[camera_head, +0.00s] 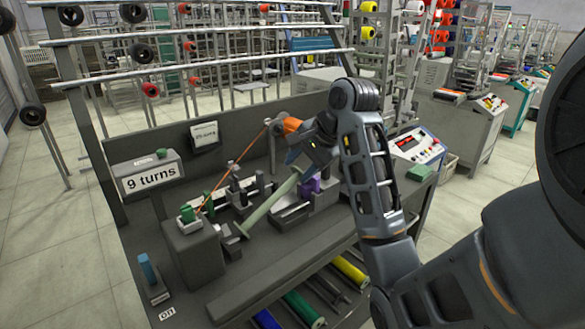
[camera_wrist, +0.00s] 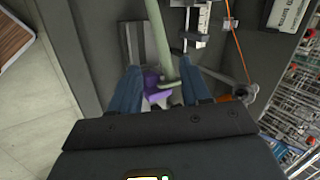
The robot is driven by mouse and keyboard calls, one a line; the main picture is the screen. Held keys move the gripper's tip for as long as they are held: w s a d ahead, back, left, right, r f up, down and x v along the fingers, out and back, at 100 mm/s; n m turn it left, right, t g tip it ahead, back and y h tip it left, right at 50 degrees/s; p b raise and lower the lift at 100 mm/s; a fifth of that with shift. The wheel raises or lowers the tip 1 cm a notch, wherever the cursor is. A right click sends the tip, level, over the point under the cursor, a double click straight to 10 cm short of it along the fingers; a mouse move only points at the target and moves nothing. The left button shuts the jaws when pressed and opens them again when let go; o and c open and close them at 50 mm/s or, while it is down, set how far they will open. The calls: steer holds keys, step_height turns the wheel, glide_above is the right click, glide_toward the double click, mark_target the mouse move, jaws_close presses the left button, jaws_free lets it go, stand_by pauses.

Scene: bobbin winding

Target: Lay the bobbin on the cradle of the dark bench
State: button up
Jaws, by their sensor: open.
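A purple piece (camera_head: 309,187), perhaps the bobbin, is at the grey channel-shaped block (camera_head: 292,214) on the dark bench (camera_head: 240,290). That block may be the cradle. I cannot tell whether the purple piece rests fully in it. A long pale green bar (camera_head: 270,207) slants up across the bench, its upper end close to my gripper (camera_head: 295,160). In the wrist view, the blue fingers of my gripper (camera_wrist: 160,88) are apart. The purple piece (camera_wrist: 153,82) and the end of the pale green bar (camera_wrist: 166,45) show between them, with no clear contact.
Coloured rolls (camera_head: 303,309) lie on the lower shelf. A metal rack (camera_head: 200,75) rises behind the bench.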

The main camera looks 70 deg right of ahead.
steer(key=shift+p+v, duration=1.85)
steer(key=shift+v, duration=0.35)
steer(key=shift+w, duration=0.1)
steer(key=w+a+f+n+t, duration=0.3)
steer(key=w+a+f, duration=0.45)
steer(key=a, duration=0.45)
steer(key=s+a+f+n+t, duration=0.15)
steer(key=a+f+n, duration=0.3)
steer(key=a, duration=0.85)
steer(key=s+a+f+n+t, duration=0.1)
steer(key=s+a+f+n, duration=0.1)
steer(key=s+a+n, duration=0.5)
steer(key=s+a+r+n+t+y, duration=0.1)
steer(key=s+a+r+n, duration=0.1)
steer(key=s, duration=0.5)
steer(key=s+a+r+n+t+y, duration=0.1)
steer(key=s+a+r+n+t, duration=0.1)
steer(key=s+r+n, duration=0.3)
steer(key=shift+s+a+r, duration=0.35)
steer(key=shift+s+a, duration=0.3)
steer(key=shift+s, duration=1)
steer(key=shift+n, duration=0.25)
